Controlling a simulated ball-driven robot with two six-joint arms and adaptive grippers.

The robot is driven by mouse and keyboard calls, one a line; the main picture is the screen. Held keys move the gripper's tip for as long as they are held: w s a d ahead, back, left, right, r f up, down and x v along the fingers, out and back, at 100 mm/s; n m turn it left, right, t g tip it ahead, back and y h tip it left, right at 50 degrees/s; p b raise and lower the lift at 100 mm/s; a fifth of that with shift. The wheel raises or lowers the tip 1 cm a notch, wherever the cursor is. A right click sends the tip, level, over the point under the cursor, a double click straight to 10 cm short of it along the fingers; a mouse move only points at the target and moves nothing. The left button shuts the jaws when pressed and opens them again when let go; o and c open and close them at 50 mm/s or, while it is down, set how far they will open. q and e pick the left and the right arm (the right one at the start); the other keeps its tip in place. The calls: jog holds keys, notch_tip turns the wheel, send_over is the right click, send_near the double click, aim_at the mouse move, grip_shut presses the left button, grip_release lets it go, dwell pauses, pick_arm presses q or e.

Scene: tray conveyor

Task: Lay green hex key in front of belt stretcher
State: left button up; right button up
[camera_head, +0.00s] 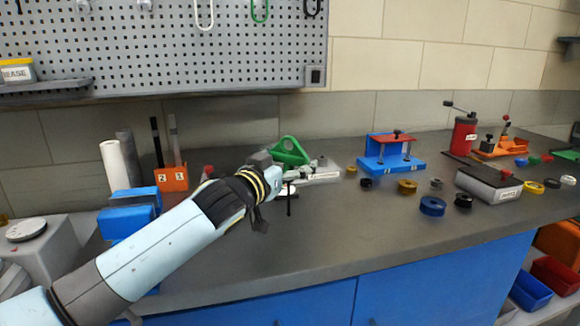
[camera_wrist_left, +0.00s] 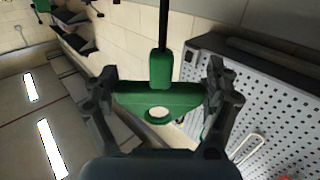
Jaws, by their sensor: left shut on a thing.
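The green hex key (camera_head: 289,150) has a broad green handle with a hole and a black shaft (camera_head: 289,205) that points down over the bench. My left gripper (camera_head: 277,174) is shut on the handle. In the left wrist view the green handle (camera_wrist_left: 158,100) sits between the two fingers (camera_wrist_left: 160,88), and the black shaft runs up out of the picture. A grey device with a labelled base (camera_head: 322,174) stands right behind the gripper, partly hidden by it. I cannot read its label or tell for sure which device is the belt stretcher. My right gripper is not in view.
A blue device with a red top (camera_head: 391,152) stands farther right, with several tape rolls in front, one of them blue (camera_head: 432,206). A labelled grey box (camera_head: 488,184) is beyond them. An orange holder (camera_head: 172,178) stands left. The bench front (camera_head: 350,240) is bare.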

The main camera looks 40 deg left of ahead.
pick_arm(q)
jog(key=shift+f, duration=0.1)
jog(key=o, duration=0.8)
jog(key=shift+f, duration=0.1)
jog(key=shift+o, duration=1)
